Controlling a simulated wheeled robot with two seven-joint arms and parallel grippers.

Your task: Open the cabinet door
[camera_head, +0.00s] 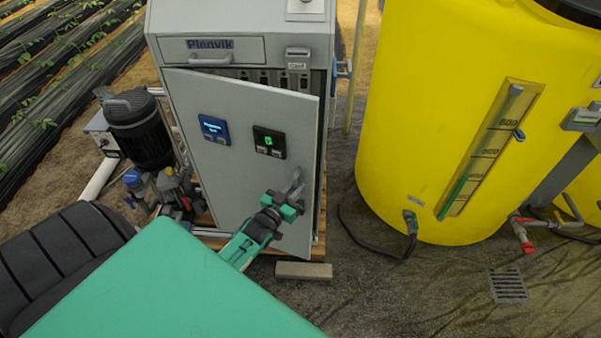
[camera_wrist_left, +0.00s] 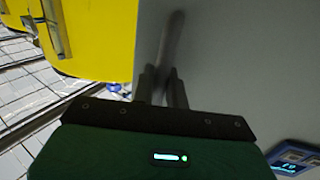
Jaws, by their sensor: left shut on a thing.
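The grey cabinet (camera_head: 240,30) stands upright in the middle of the head view. Its door (camera_head: 215,175) is ajar, and a row of dark modules shows in the gap above its top edge. The door handle (camera_head: 297,182) is near the door's right edge. My left gripper (camera_head: 291,200) is shut on the handle. In the left wrist view, the fingers (camera_wrist_left: 163,85) close around the grey handle bar (camera_wrist_left: 172,40) in front of the door face (camera_wrist_left: 245,60). My right gripper is not in view.
A large yellow tank (camera_head: 440,110) stands to the right of the cabinet. A black motor pump (camera_head: 138,128) and pipes are at the left. A block (camera_head: 303,270) lies on the floor before the cabinet. A black hose (camera_head: 375,248) crosses the floor near a drain grate (camera_head: 508,285).

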